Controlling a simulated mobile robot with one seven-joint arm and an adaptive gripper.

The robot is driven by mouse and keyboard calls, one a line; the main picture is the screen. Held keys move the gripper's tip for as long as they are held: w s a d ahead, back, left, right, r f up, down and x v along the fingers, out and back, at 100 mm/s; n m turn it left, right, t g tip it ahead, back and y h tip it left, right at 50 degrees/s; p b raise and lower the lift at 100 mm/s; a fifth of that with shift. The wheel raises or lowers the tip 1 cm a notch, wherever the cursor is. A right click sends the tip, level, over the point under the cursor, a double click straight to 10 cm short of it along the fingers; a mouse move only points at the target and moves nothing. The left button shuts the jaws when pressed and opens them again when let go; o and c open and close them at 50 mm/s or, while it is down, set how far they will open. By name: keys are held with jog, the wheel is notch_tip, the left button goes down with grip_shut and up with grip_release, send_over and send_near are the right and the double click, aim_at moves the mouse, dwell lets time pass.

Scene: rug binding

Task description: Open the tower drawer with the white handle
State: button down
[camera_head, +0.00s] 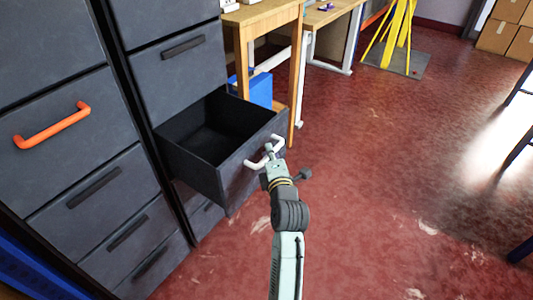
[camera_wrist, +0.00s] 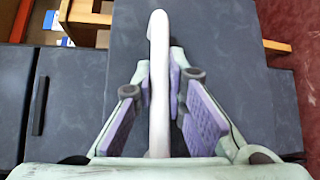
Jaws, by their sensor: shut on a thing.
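The tower drawer (camera_head: 205,178) with the white handle (camera_head: 254,164) stands pulled out from the dark grey tower, and its empty inside shows. My gripper (camera_head: 270,152) is at the drawer's front, on the white handle. In the wrist view the white handle (camera_wrist: 159,60) runs between the purple finger pads of my gripper (camera_wrist: 161,95), which is shut on it. The drawer's dark front (camera_wrist: 225,60) lies behind the handle. Part of the handle is hidden by my gripper in the head view.
An orange handle (camera_head: 52,125) is on the neighbouring grey cabinet at the left. A wooden table (camera_head: 262,17) and a blue box (camera_head: 260,90) are just behind the open drawer. The red floor (camera_head: 400,170) to the right is clear. A yellow stand (camera_head: 398,35) is farther back.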

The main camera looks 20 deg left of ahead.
jog(key=shift+s+d, duration=0.1)
jog(key=shift+d, duration=0.2)
jog(key=c, duration=1.6)
grip_release()
jog(key=v, duration=0.7)
jog(key=shift+s, duration=0.25)
jog(key=shift+d, duration=0.15)
